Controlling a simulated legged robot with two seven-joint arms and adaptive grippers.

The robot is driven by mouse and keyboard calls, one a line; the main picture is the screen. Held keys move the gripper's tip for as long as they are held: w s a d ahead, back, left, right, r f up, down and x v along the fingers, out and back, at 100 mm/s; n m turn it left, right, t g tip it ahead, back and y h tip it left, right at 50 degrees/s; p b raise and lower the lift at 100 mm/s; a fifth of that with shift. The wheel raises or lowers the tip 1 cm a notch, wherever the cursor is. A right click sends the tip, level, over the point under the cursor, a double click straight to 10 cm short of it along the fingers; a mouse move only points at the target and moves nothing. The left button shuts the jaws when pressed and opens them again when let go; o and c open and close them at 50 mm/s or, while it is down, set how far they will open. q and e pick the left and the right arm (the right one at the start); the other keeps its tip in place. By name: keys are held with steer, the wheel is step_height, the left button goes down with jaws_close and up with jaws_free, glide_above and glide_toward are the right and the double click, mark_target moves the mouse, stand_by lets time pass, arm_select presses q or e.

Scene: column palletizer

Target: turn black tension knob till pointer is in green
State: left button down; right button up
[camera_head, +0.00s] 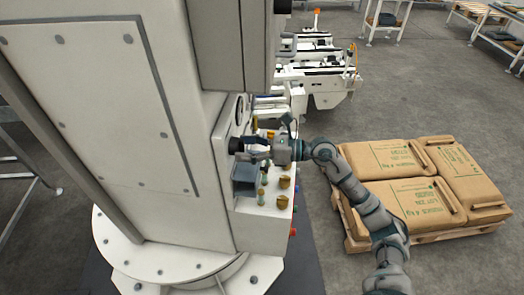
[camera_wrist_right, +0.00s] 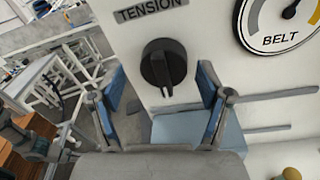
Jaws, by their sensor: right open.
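The black tension knob (camera_wrist_right: 163,66) sits on the white machine panel below the TENSION label (camera_wrist_right: 151,9). It also shows in the head view (camera_head: 236,145). My right gripper (camera_head: 254,148) is open, facing the panel. In the wrist view its blue-padded fingers stand left and right of the knob, with visible gaps on both sides. The BELT gauge (camera_wrist_right: 279,40) is cut off at the upper right. Its dark pointer (camera_wrist_right: 290,11) and a yellow band show partly; no green zone is visible in the crop. My left gripper is out of view.
A grey box (camera_head: 244,178) juts from the panel below the knob. Yellowish knobs (camera_head: 284,182) and coloured buttons stand on the ledge near my right wrist. A pallet of brown sacks (camera_head: 400,198) lies to the right. A conveyor (camera_head: 318,75) is behind.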

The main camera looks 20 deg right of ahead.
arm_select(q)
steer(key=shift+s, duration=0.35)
arm_select(e)
steer(key=v, duration=1.1)
steer(key=shift+s, duration=0.45)
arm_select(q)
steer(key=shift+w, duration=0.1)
arm_select(e)
steer(key=shift+r, duration=0.1)
